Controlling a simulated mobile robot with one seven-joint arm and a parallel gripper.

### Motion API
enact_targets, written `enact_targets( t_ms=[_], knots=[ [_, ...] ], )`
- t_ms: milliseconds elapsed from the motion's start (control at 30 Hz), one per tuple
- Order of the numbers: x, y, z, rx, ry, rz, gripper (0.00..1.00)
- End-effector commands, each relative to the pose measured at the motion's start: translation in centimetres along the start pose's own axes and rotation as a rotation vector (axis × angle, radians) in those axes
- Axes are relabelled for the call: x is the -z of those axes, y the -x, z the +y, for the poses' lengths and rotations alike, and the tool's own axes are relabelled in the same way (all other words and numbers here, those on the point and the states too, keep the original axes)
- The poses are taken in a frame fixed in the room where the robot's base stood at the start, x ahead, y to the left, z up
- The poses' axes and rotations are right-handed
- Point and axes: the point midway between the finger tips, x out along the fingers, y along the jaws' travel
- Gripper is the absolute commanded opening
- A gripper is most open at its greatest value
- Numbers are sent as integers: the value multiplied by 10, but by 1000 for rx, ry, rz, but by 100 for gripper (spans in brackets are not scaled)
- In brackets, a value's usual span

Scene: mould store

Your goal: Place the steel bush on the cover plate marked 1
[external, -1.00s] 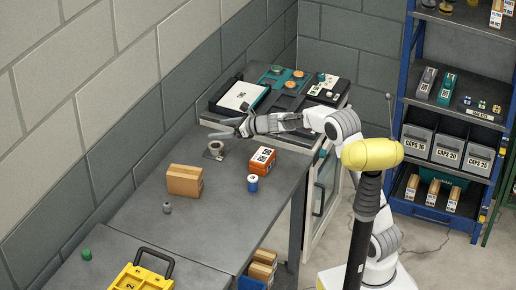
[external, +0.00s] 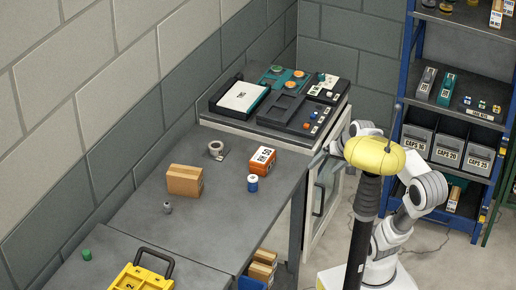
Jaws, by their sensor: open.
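A grey ring with a dark hole (external: 216,147), which looks like the steel bush, is at the far part of the grey bench. A small flat dark plate (external: 223,157) shows under or against its near side; I cannot tell which, and no number is readable on it. I cannot make out a cover plate marked 1. My gripper (external: 334,147) is partly visible left of the yellow housing, beyond the bench's right edge and well apart from the ring. It is open, and nothing shows in it.
The bench holds a cardboard box (external: 185,181), an orange box (external: 262,160), a blue-and-white spool (external: 252,183), a small grey part (external: 167,208), a green cap (external: 87,255) and a yellow case (external: 140,279). Black trays (external: 285,118) lie behind. Shelving (external: 452,112) stands right.

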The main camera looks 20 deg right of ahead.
Motion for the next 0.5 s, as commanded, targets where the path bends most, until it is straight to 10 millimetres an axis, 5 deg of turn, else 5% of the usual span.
enact_targets(
  t_ms=[200,500],
  knots=[
    [-35,20,61,-191,260,33,92],
    [-42,24,77,-247,328,33,92]
  ],
)
